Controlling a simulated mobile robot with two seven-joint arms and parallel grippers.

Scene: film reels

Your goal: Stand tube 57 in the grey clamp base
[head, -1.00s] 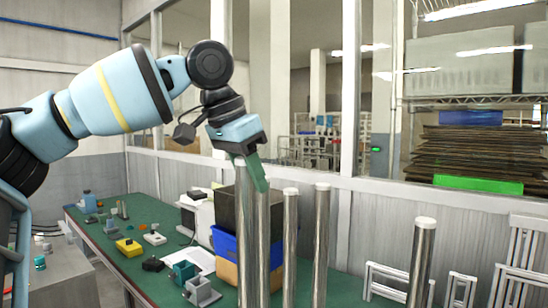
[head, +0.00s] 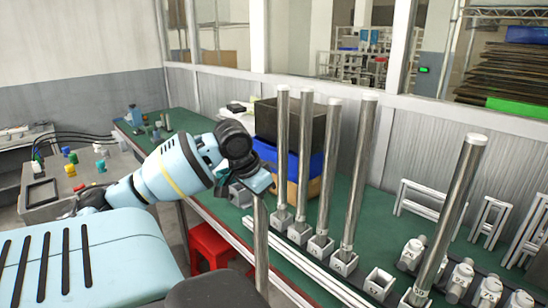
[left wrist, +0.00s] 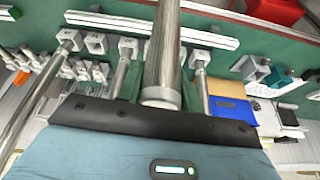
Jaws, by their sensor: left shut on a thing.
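My left gripper (head: 264,188) is shut around the upper end of a shiny metal tube (head: 261,245), which hangs upright below it in front of the bench. The left wrist view shows the tube (left wrist: 168,45) between the fingers, its pale end cap nearest the camera. No number is readable on it. A grey clamp base (head: 240,195) sits on the green bench, just left of the gripper and partly covered by it. It also shows in the left wrist view (left wrist: 245,66), right of the tube and apart from it. My right gripper is not in view.
Several tubes (head: 326,170) stand in white sockets along the bench, right of the held tube. An empty socket (head: 380,283) is among them. A white rail (head: 300,262) runs along the front. Blue and black crates (head: 290,125) stand behind. A teal clamp (left wrist: 278,78) is beside the grey one.

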